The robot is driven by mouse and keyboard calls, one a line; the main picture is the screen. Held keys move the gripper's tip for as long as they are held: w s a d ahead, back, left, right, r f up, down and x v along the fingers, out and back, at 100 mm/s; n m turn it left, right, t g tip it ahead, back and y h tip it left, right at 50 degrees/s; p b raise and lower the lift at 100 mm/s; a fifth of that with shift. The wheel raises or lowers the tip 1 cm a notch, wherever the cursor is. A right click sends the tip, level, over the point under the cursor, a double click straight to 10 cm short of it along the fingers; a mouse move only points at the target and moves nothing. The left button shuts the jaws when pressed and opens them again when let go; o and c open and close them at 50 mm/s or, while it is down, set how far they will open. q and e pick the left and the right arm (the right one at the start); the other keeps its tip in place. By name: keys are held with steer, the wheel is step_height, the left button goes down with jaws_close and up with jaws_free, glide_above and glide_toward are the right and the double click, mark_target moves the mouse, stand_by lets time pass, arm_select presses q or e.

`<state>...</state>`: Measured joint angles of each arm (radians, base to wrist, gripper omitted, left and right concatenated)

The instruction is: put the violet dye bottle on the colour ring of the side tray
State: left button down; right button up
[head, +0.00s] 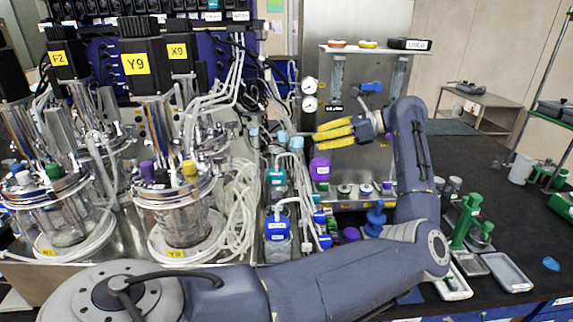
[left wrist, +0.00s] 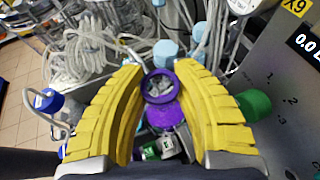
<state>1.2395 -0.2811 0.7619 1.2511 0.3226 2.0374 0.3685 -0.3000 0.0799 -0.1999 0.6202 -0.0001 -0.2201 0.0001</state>
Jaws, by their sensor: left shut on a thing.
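The violet dye bottle (head: 320,168) hangs just below the yellow fingers of my left gripper (head: 322,136) in the head view. In the left wrist view the bottle (left wrist: 168,116) lies between the two curved fingers of the gripper (left wrist: 160,72), its round top near the fingertips. The gripper is shut on it. I cannot make out for certain which tray is the side tray; a white tray (head: 512,288) lies at the right on the black bench, and no colour ring is clear there. My right gripper is not in view.
Glass bioreactors (head: 178,215) and looped white tubing (head: 240,200) stand at the left. Blue-capped bottles (head: 278,228) stand mid-bench. A shelf with small coloured pieces (head: 345,188) is behind my arm. A green stand (head: 464,220) is at the right.

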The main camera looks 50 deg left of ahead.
arm_select(q)
steer(key=s+d+r, duration=0.1)
steer(key=s+r, duration=0.3)
steer(key=s, duration=0.6)
steer(key=s+r, duration=0.5)
steer(key=s, duration=0.4)
step_height(320, 180, down, 20)
steer(key=shift+d+m+t, duration=0.2)
steer(key=shift+m+t, duration=0.1)
steer(key=shift+t, duration=0.1)
steer(key=shift+w+f, duration=0.1)
steer(key=shift+f, duration=0.05)
steer(key=c, duration=1)
jaws_free()
steer(key=shift+c, duration=0.2)
steer(key=v, duration=0.7)
steer(key=shift+d, duration=0.25)
